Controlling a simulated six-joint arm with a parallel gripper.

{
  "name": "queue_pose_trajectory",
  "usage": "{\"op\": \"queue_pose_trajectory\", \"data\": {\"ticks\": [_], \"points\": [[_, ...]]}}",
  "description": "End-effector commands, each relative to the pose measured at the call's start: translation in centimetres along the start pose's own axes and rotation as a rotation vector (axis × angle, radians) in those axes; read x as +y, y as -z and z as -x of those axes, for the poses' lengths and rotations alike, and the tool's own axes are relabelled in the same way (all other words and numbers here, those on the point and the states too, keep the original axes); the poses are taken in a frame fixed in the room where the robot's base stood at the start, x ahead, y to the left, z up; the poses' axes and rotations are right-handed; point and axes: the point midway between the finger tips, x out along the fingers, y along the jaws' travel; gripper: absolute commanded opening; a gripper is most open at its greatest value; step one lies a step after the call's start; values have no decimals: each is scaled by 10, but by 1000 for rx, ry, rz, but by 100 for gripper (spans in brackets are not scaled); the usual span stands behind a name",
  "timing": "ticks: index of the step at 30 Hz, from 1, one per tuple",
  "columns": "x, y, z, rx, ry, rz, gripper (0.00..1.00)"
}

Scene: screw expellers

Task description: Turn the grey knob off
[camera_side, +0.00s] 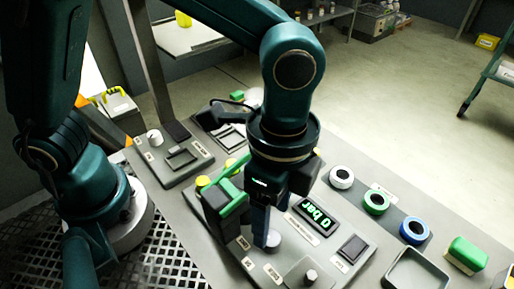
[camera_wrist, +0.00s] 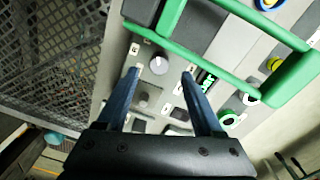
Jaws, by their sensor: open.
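A round grey knob (camera_side: 271,240) sits on the sloped grey panel (camera_side: 207,235), just below my gripper (camera_side: 268,228) in the side view. In the wrist view the knob (camera_wrist: 158,65) shows between the two blue fingertips of my open gripper (camera_wrist: 159,74), a little beyond them. The fingers appear to stand on either side of it; I cannot tell whether they touch it. A smaller grey knob (camera_side: 310,277) on a square plate is nearer the front, and it also shows in the wrist view (camera_wrist: 142,97). A display (camera_side: 317,214) beside the grey knob reads "0 bar".
A green bar handle (camera_side: 229,199) rises close beside my gripper and crosses the wrist view (camera_wrist: 230,70). White (camera_side: 341,177), green (camera_side: 376,202) and blue (camera_side: 414,230) rings line the panel's right.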

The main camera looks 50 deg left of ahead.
Motion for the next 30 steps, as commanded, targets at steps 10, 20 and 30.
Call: {"op": "queue_pose_trajectory", "data": {"ticks": [10,20,30], "points": [[1,0,-41,-3,-3,0,68],[0,0,-48,1,-1,0,68],[0,0,-48,1,-2,0,0]]}}
